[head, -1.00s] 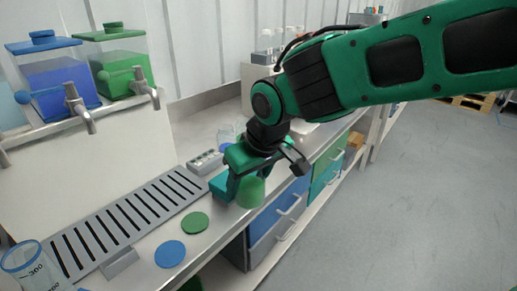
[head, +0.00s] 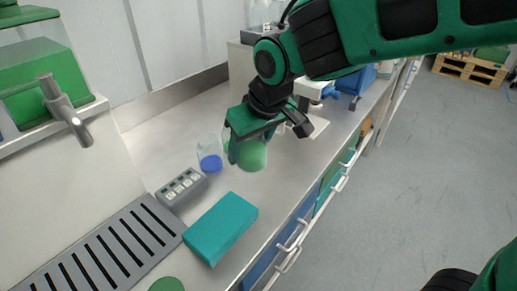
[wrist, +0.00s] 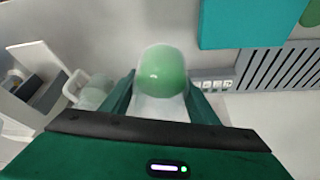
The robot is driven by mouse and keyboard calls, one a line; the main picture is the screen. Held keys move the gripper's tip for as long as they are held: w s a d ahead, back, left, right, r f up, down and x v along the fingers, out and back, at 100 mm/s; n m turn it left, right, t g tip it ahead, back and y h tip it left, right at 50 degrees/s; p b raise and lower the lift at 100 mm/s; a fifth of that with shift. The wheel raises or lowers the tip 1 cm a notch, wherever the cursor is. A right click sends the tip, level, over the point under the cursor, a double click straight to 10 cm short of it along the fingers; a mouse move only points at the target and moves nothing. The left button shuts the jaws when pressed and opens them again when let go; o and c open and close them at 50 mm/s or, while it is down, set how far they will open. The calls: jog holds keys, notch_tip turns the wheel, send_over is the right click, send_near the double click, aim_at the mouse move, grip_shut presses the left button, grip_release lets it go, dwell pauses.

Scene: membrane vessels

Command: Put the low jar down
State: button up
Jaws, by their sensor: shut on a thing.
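My gripper (head: 248,148) is shut on a clear jar with green liquid (head: 254,156), which I take to be the low jar. In the wrist view the jar (wrist: 162,78) sits between the two fingers, with its green content showing from above. In the head view it is over the bench top (head: 250,195), to the right of a clear vessel with blue liquid (head: 210,163). I cannot tell whether its base touches the bench.
A teal block (head: 222,226) lies near the front edge, with a grey rack (head: 182,187) and slotted drain (head: 110,250) left of it. A microscope (head: 314,98) stands beyond my gripper. In the wrist view a clear handled vessel (wrist: 92,93) stands left of the jar.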

jog(key=shift+w, duration=0.5)
jog(key=shift+a, duration=0.1)
jog(key=shift+w, duration=0.1)
jog(key=w+d+f, duration=0.2)
jog(key=w, duration=0.1)
jog(key=w+d+f, duration=0.2)
jog(key=w, duration=0.1)
jog(key=w+d+f, duration=0.2)
jog(key=w+f, duration=0.1)
jog(key=shift+w, duration=0.25)
jog(key=shift+w+f, duration=0.1)
jog(key=shift+f, duration=1.9)
jog(key=o, duration=1.3)
jog(key=shift+f, duration=0.1)
